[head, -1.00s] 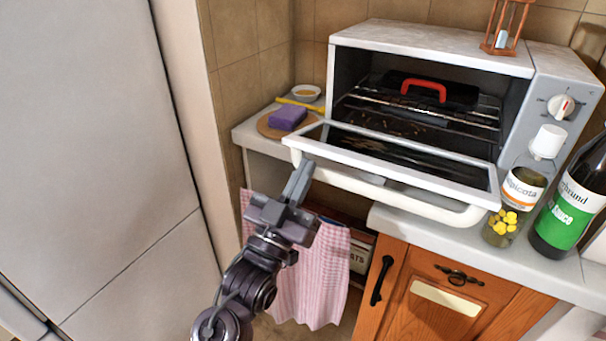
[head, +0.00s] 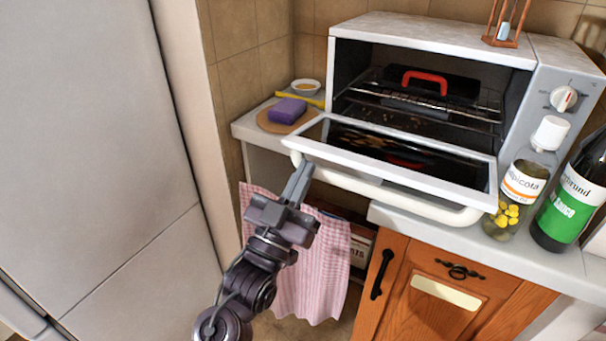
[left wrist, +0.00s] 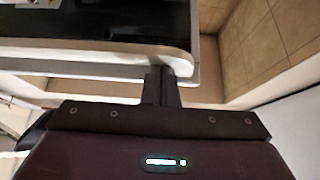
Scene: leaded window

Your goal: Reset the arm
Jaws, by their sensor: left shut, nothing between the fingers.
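My left gripper (head: 302,170) is shut and empty. Its fingertips are at the left end of the white handle (head: 400,199) of the toaster oven's door. In the left wrist view the shut fingers (left wrist: 161,84) overlap the rounded corner of the door or handle (left wrist: 100,60); I cannot tell whether they touch it. The oven door (head: 400,160) is tilted down and open, its dark glass facing up. The oven (head: 430,38) stands on the counter, with a dark item with a red handle (head: 425,81) on its rack. My right gripper is not in view.
A purple sponge (head: 287,110) on a round board and a small bowl (head: 305,87) are left of the oven. A jar (head: 523,188), a bottle (head: 570,205) and an hourglass (head: 503,25) are at the right. A checked cloth (head: 310,270) hangs below. The fridge (head: 90,130) is at left.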

